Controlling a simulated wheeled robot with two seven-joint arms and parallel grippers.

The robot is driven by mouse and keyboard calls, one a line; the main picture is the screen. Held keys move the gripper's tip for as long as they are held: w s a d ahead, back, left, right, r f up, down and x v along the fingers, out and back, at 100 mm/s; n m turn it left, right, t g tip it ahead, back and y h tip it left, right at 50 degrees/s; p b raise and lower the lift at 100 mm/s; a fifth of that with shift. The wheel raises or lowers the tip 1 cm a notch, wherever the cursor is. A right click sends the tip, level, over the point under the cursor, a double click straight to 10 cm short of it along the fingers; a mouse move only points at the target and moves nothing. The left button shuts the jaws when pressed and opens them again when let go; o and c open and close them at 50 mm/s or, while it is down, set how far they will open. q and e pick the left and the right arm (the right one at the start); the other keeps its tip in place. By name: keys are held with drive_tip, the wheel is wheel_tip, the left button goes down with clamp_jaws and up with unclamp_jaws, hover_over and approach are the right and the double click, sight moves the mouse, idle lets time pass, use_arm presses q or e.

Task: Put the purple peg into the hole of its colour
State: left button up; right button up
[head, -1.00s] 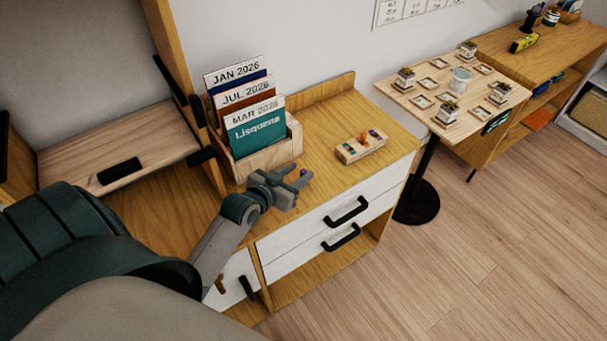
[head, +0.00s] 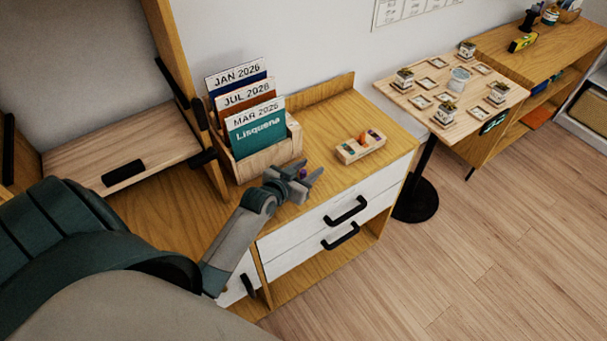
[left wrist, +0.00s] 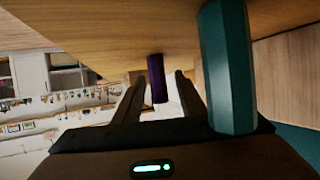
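The purple peg (head: 302,173) stands near the front edge of the cabinet top, partly hidden by my left gripper (head: 309,184). In the left wrist view the purple peg (left wrist: 157,78) lies between the two fingers (left wrist: 158,90), with a gap seeming to show on each side. The gripper is open around it. A teal peg (left wrist: 228,65) shows large and close beside the right finger in that view. The wooden peg block (head: 361,149) sits further right on the cabinet top, with an orange peg (head: 364,139) and coloured marks. Its purple hole cannot be made out. My right gripper is not in view.
A wooden card holder (head: 268,160) with upright calendar cards stands just behind my left gripper. Cabinet drawers with black handles (head: 346,212) are below the front edge. The cabinet top (head: 325,122) between holder and block is clear. A small table (head: 448,95) with plant pots stands to the right.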

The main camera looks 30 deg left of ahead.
use_arm(q)
drive_tip(key=shift+w+f, duration=0.2)
drive_tip(key=shift+w, duration=0.2)
clamp_jaws()
idle(0.4)
drive_tip(key=shift+r, duration=0.9)
wheel_tip(320, 180, up, 2)
drive_tip(key=shift+d+r+b, duration=0.1)
drive_tip(key=shift+r+b, duration=0.15)
drive_tip(key=shift+b, duration=0.4)
drive_tip(key=d+r+b, duration=0.1)
drive_tip(key=d+r, duration=0.2)
drive_tip(key=d, duration=0.2)
drive_tip(key=s+d+r+b, duration=0.1)
drive_tip(key=d+r, duration=0.2)
drive_tip(key=d, duration=0.3)
drive_tip(key=shift+s+d+r, duration=0.2)
drive_tip(key=shift+r, duration=0.2)
